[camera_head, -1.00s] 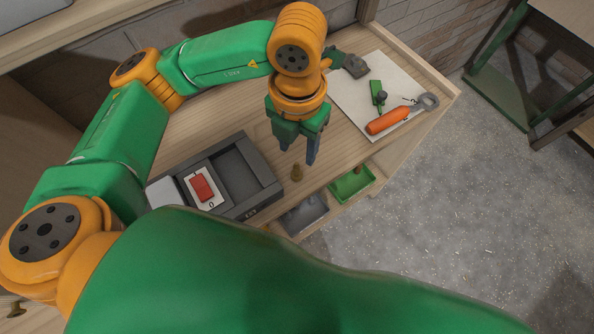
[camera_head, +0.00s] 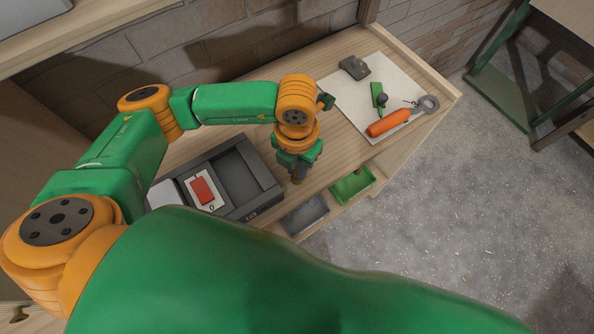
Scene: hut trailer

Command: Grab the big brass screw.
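The big brass screw (camera_head: 296,181) stands on the wooden bench near its front edge, right of the dark grey tray. Only a small brownish bit of it shows, low at my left gripper's fingertips. My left gripper (camera_head: 298,175) points down and is lowered right at the screw. The fingers overlap it and hide most of it, so I cannot tell whether they are closed on it. My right gripper is not in view.
A dark grey tray (camera_head: 272,190) with a red switch (camera_head: 202,190) stands left. Below the front edge are a grey bin (camera_head: 305,216) and a green bin (camera_head: 352,186). An orange-handled tool (camera_head: 388,123), a small green tool (camera_head: 378,94) and a grey object (camera_head: 354,67) lie at the right.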

